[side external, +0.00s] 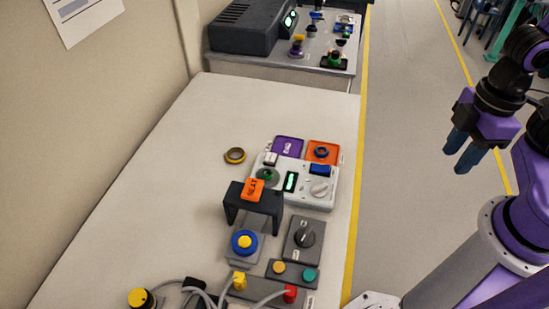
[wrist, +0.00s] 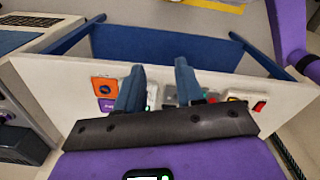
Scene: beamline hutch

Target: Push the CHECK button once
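I cannot read a CHECK label in either view, so which button it is cannot be told. On the white table (side external: 130,190), a grey box carries an orange button (side external: 279,267) and a teal button (side external: 309,275). A yellow button in a blue ring (side external: 244,241) stands to their left. My gripper (side external: 461,155) is raised to the right of the table, away from all the controls. Its two blue fingers are apart with nothing between them, also in the wrist view (wrist: 158,92).
A black bridge-shaped stand (side external: 234,203) with an orange block (side external: 252,188) rises beside the instrument. A grey knob box (side external: 303,239), a red button (side external: 290,294) and cables lie near the front. Purple (side external: 288,147) and orange (side external: 322,146) pads lie behind. The table's left side is clear.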

